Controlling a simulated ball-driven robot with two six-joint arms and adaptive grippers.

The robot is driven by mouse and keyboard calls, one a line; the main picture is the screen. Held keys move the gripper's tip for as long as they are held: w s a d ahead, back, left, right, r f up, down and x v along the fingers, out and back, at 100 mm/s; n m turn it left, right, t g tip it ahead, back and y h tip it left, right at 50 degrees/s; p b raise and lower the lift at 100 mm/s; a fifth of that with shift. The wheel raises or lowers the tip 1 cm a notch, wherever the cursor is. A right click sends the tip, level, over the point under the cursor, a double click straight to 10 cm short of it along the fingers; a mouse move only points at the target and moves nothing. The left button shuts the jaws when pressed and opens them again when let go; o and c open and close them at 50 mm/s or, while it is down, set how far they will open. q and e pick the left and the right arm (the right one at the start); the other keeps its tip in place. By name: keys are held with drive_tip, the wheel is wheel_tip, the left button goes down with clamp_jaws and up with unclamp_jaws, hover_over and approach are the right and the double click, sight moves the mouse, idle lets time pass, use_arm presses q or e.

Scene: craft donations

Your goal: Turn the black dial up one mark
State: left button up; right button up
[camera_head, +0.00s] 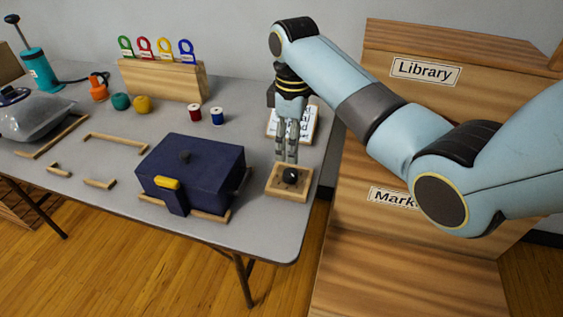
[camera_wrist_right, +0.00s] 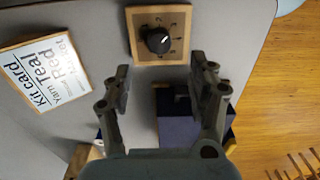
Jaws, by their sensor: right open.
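The black dial (camera_head: 290,175) sits on a square wooden base near the table's right end. In the right wrist view the black dial (camera_wrist_right: 158,40) has a light pointer line and a ring of marks on a pale plate around it; the marks are too small to read surely. My right gripper (camera_head: 287,158) hangs just above and behind the dial in the head view. In the right wrist view the right gripper (camera_wrist_right: 162,75) is open, its fingers apart with nothing between them, and the dial lies beyond the fingertips. My left gripper is out of view.
A dark blue box (camera_head: 205,165) with a yellow latch stands left of the dial. A kit card (camera_head: 308,122) lies behind my gripper. Wooden boxes labelled Library (camera_head: 425,71) and Market stand right of the table. Thread spools (camera_head: 217,116) stand farther back.

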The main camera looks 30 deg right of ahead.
sight(290, 172)
wheel_tip(290, 172, down, 6)
drive_tip(key=shift+r+b, duration=0.15)
drive_tip(key=shift+b, duration=0.2)
wheel_tip(290, 172, down, 3)
drive_tip(key=shift+r, duration=0.1)
drive_tip(key=shift+c, duration=1.2)
drive_tip(key=c, duration=0.7)
drive_tip(key=shift+c, duration=1.1)
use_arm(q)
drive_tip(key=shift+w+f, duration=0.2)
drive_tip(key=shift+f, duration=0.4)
